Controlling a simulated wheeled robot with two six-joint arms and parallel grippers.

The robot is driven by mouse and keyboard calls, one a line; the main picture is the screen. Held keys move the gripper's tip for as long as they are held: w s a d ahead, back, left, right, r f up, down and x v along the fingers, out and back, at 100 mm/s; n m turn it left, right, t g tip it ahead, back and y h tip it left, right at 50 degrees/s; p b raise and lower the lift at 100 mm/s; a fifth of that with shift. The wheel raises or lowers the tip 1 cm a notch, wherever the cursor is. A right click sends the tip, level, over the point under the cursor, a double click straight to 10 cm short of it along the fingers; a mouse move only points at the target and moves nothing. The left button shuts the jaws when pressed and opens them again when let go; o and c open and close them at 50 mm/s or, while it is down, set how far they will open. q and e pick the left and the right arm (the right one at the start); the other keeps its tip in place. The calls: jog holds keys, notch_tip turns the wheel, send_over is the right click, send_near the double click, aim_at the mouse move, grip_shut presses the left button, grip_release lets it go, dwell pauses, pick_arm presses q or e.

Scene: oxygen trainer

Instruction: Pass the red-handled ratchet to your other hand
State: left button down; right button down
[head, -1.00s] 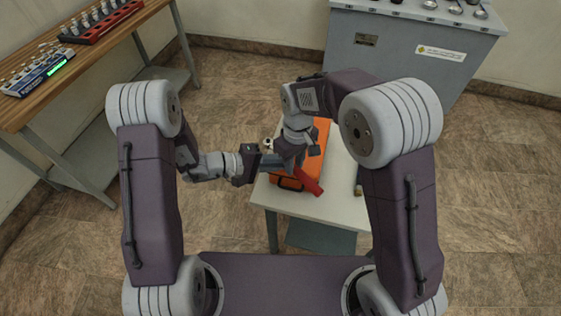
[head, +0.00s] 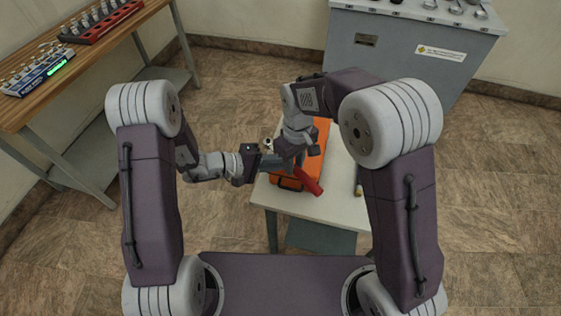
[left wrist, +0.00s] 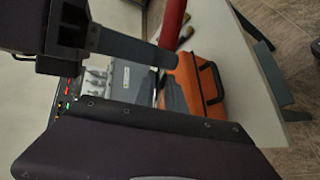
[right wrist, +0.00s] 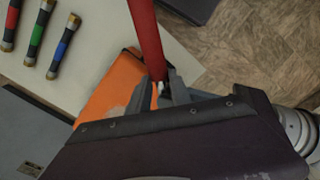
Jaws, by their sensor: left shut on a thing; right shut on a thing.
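The red-handled ratchet (head: 308,181) is held above the small white table, its red handle slanting down to the right in the head view. The handle also shows in the left wrist view (left wrist: 173,22) and the right wrist view (right wrist: 147,38). My left gripper (head: 276,162) reaches in from the left and is shut on the ratchet. My right gripper (head: 299,160) comes down from above and is shut on it too; its fingertips (right wrist: 160,88) close at the handle's end. The ratchet's head is mostly hidden by the grippers.
An orange case (head: 322,138) with a dark handle lies on the white table (head: 345,203) under the grippers. Several colour-banded tools (right wrist: 36,35) lie beside it. A grey cabinet (head: 400,55) stands behind, and a wooden bench (head: 90,60) stands at the left.

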dwell(0.4)
jog(key=c, duration=1.1)
grip_release()
notch_tip(320, 180, up, 12)
jog(key=s+d+f+m+t, duration=0.1)
jog(key=s+d+f+m, duration=0.7)
jog(key=s+d+f, duration=0.4)
jog(key=d+f, duration=0.1)
jog(key=d, duration=0.2)
jog(key=shift+s+d, duration=0.15)
jog(key=shift+s, duration=0.15)
